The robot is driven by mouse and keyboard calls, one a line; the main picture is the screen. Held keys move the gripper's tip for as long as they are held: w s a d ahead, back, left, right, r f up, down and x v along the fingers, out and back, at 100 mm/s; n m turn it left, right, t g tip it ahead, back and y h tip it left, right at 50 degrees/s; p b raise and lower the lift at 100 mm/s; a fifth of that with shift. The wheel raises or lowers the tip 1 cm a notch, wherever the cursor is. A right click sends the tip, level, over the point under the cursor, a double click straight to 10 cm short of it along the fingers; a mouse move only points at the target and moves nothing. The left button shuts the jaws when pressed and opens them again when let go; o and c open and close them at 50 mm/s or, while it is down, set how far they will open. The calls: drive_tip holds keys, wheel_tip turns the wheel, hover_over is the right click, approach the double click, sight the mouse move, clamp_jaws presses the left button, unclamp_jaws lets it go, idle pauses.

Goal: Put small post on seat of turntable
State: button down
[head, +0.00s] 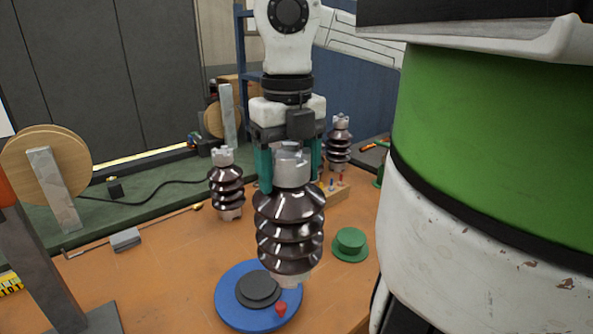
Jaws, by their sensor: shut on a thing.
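My gripper (290,178) is shut on a brown ribbed post (289,233) with grey metal ends, one teal finger on either side of its upper part. The post hangs upright. The blue turntable (229,305) with its round dark grey seat (257,287) is on the orange bench. The post's lower end overlaps the turntable's right part in the picture, right of the seat's middle. The height of the gap cannot be told. A red pointer (281,310) is on the turntable's front side.
Similar posts stand behind left (227,187) and behind right (339,146). A green flanged piece (350,243) is right of the turntable. A wooden block with coloured pegs (338,192) is behind the held post. A grey block (126,239) lies left; bench between it and the turntable is clear.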

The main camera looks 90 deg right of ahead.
drive_tip(key=w+d, duration=0.1)
drive_tip(key=w+d+f+p, duration=0.1)
drive_tip(key=w+d+f, duration=0.1)
drive_tip(key=w, duration=0.1)
drive_tip(key=shift+w+d, duration=0.1)
drive_tip(key=shift+d, duration=0.2)
drive_tip(key=w+d+f+p, duration=0.2)
drive_tip(key=w+d+f, duration=0.1)
drive_tip(key=f, duration=0.6)
drive_tip(key=shift+w+d+f, duration=0.15)
drive_tip(key=shift+w+d, duration=0.15)
drive_tip(key=shift+w, duration=0.1)
drive_tip(key=shift+f, duration=0.15)
drive_tip(key=shift+c, duration=0.5)
unclamp_jaws()
drive_tip(key=shift+f, duration=0.1)
wheel_tip(320, 180, up, 12)
drive_tip(key=b, duration=0.1)
